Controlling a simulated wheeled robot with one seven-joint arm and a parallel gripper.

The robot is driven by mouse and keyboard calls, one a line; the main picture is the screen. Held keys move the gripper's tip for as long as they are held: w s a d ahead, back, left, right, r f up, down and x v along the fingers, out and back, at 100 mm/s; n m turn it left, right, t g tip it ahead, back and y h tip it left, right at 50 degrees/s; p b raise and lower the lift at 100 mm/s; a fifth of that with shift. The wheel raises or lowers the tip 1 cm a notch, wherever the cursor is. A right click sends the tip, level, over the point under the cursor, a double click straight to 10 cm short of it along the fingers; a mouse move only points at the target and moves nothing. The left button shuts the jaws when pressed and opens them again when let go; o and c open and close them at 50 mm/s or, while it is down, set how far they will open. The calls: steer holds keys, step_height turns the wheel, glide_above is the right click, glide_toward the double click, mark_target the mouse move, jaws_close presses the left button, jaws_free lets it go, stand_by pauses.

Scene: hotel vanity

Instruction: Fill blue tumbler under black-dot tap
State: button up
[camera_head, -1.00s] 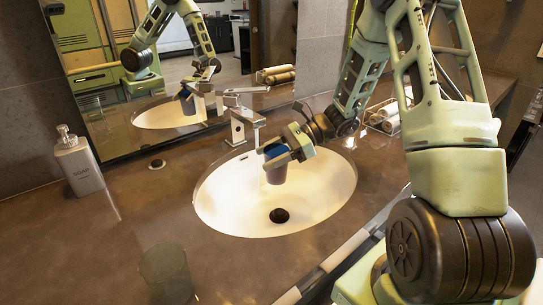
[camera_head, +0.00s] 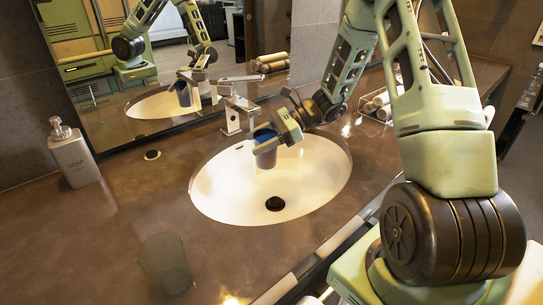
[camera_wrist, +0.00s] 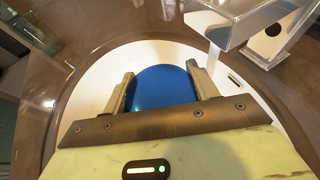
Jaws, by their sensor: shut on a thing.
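The blue tumbler (camera_head: 266,154) is held upright over the basin, just in front of and below the tap spout. My gripper (camera_head: 272,141) is shut on it. In the wrist view, its blue top (camera_wrist: 163,90) sits between my two fingers. The tap (camera_head: 235,115) is a square metal one. A black dot (camera_wrist: 273,30) shows on it in the wrist view. A pale stream (camera_wrist: 213,58), seemingly water, drops from the spout beside the tumbler's rim. I cannot tell whether any enters it, and the water level inside is not clear.
The oval white sink (camera_head: 320,180) has a dark drain (camera_head: 275,203). A soap bottle (camera_head: 74,153) stands at the left, and a clear glass (camera_head: 165,262) at the front left. A mirror (camera_head: 150,75) backs the counter.

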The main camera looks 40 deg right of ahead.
steer(key=shift+w+a+p, duration=0.1)
steer(key=shift+w+p, duration=0.35)
steer(key=shift+w, duration=2.4)
stand_by(1.2)
steer(key=shift+s+p, duration=0.45)
steer(key=shift+s, duration=3.85)
steer(key=shift+r, duration=0.15)
steer(key=s+r+p, duration=0.3)
steer(key=r+p, duration=0.5)
steer(key=shift+r, duration=0.25)
steer(key=shift+d, duration=0.2)
